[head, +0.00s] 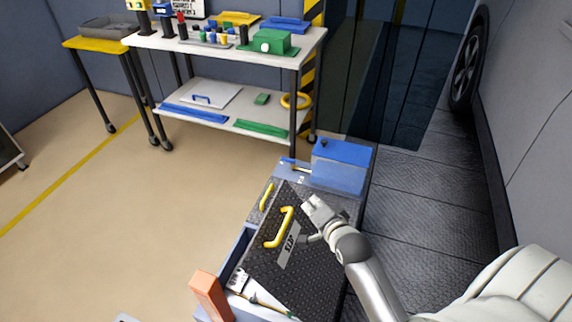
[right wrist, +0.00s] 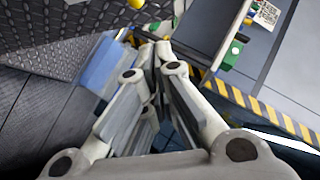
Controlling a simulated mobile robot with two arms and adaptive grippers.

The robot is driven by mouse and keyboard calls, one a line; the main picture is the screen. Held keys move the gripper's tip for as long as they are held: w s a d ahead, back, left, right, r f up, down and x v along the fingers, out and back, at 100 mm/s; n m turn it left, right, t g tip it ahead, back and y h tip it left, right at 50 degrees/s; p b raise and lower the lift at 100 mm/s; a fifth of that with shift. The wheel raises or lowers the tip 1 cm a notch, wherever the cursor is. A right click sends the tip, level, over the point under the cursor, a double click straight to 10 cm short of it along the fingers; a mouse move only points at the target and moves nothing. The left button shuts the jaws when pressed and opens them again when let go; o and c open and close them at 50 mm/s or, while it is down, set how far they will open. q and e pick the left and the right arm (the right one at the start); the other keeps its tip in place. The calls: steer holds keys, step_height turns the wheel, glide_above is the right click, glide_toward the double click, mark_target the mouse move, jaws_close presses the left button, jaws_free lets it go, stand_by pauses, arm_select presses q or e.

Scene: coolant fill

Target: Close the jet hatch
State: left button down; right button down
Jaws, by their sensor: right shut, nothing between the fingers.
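The jet hatch is a black diamond-plate lid (head: 300,268) with a yellow handle (head: 279,227) and a label reading "JET". It lies over a blue-grey box at the bottom centre of the head view and looks tilted, with the inside of the box showing along its left edge. My right gripper (head: 313,208) is shut and empty, over the lid's far right part, right of the handle. I cannot tell whether it touches the lid. Its closed fingers also show in the right wrist view (right wrist: 155,55), with diamond plate (right wrist: 60,30) at upper left. My left gripper is out of view.
A second yellow handle (head: 266,195) sits just beyond the lid. A blue-topped box (head: 341,165) stands at the far end. An orange block (head: 210,296) is at the near left corner. A loaded white workbench (head: 222,55) stands behind; floor at left is clear.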

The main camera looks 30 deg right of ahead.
steer(key=w+r, duration=0.1)
steer(key=r, duration=0.1)
glide_toward(286, 181)
steer(key=w+d, duration=0.2)
steer(key=d, duration=0.1)
steer(key=shift+w+a+f+m+b, duration=0.3)
steer(key=shift+w+a+f+b, duration=0.15)
steer(key=shift+w+a+f, duration=0.6)
steer(key=shift+a, duration=0.1)
